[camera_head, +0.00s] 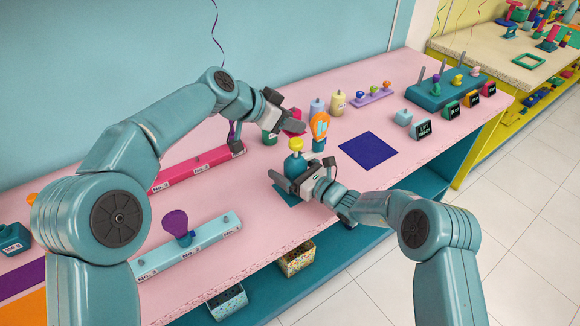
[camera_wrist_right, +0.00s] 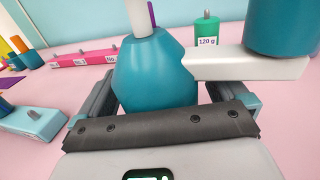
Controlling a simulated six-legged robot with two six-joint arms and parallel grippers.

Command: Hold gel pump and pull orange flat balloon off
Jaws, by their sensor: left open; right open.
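The gel pump is a teal bottle (camera_head: 297,166) with a yellow top (camera_head: 296,144), standing upright on a teal mat (camera_head: 285,195). In the right wrist view, the teal bottle (camera_wrist_right: 155,75) has a white neck and a white arm (camera_wrist_right: 240,64) reaching to a teal cylinder (camera_wrist_right: 283,22). The orange flat balloon (camera_head: 319,124), with a light blue mark, stands above a teal cylinder (camera_head: 319,145). My right gripper (camera_head: 293,178) is open, its fingers either side of the bottle; contact cannot be told. My left gripper (camera_head: 292,126) is open and empty, left of the balloon and apart from it.
A dark blue square (camera_head: 368,150) lies on clear pink table to the right. Bottles (camera_head: 338,102) and small weights stand behind. A pink rail (camera_head: 195,168) and a light blue rail (camera_head: 190,246) with a purple balloon (camera_head: 175,223) lie left. The front table edge is close.

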